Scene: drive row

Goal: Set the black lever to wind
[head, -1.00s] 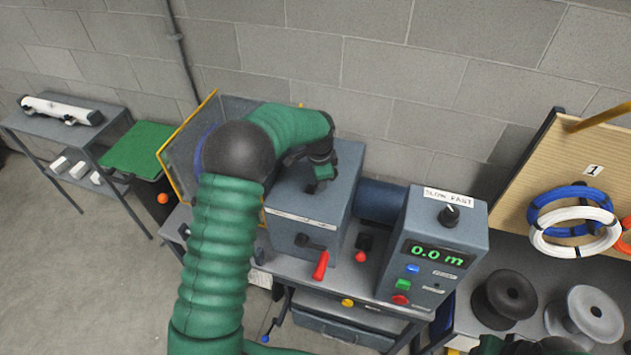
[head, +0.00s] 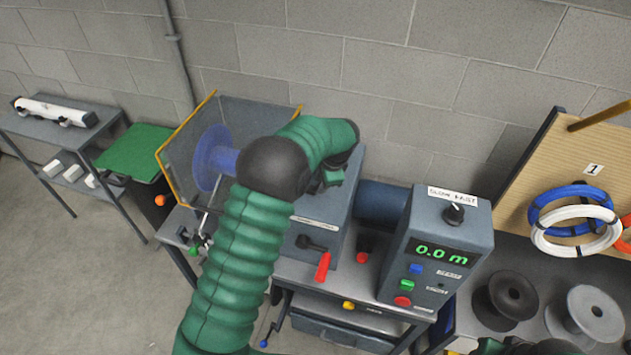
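The black lever (head: 312,243) sits on the front face of the grey drive box (head: 338,226), pointing to the right. Its setting marks are too small to read. My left arm reaches across the box, and its gripper (head: 328,180) is above the box top, apart from the lever. The fingers are partly hidden and too small to tell open from shut. Of my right arm, only a dark green part (head: 530,346) shows at the bottom edge, and its fingers are not clear.
A red handle (head: 323,267) hangs just below the black lever. A control box (head: 440,240) reading 0.0 m stands to the right. A blue spool (head: 212,158) sits behind a yellow-edged guard (head: 180,130) at left. Black and grey reels (head: 508,297) stand at far right.

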